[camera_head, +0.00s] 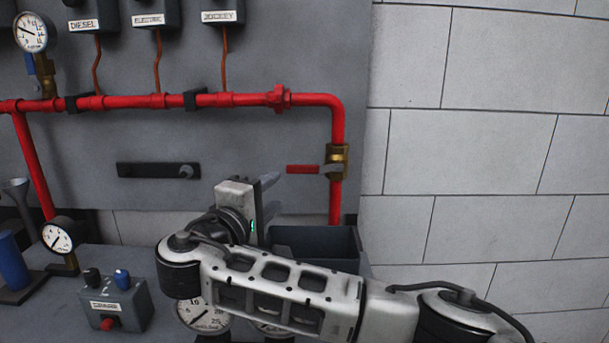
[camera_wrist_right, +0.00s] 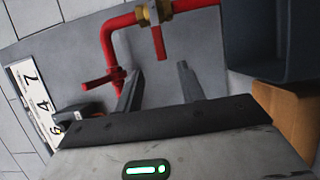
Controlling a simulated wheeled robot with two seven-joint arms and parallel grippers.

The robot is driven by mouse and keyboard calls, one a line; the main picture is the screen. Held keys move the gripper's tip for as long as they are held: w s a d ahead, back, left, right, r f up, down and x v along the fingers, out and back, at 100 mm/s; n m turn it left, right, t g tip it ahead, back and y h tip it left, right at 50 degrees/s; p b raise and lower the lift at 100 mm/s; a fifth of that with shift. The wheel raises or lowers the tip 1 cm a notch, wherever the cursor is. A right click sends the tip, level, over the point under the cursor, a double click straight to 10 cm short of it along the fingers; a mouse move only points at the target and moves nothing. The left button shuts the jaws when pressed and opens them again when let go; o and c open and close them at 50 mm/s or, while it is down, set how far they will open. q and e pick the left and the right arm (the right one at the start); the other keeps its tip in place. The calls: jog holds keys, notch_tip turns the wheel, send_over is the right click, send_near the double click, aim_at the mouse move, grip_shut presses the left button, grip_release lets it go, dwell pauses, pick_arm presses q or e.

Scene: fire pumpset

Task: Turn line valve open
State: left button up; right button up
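The line valve (camera_head: 337,160) is a brass body on the vertical red pipe at the right of the grey panel. Its red lever (camera_head: 302,169) points left, level and across the pipe. In the right wrist view the brass valve (camera_wrist_right: 147,14) is at the top, with the red lever (camera_wrist_right: 158,42) pointing down toward the fingers. My right gripper (camera_head: 272,195) is left of and below the lever's end, apart from it. It also shows in the right wrist view (camera_wrist_right: 160,88), with its fingers spread and nothing between them. My left gripper is out of view.
A dark open bin (camera_head: 312,240) stands below the valve, close to my right gripper. A horizontal red pipe (camera_head: 225,99) crosses the panel above. A black bar (camera_head: 157,170) is mounted left of the gripper. A control box (camera_head: 112,300) and gauges are at lower left.

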aim_at(300, 170)
jog(key=x, duration=1.3)
jog(key=shift+b+x, duration=0.4)
jog(key=shift+x, duration=0.35)
jog(key=shift+w, duration=0.1)
jog(key=shift+c, duration=0.3)
grip_shut()
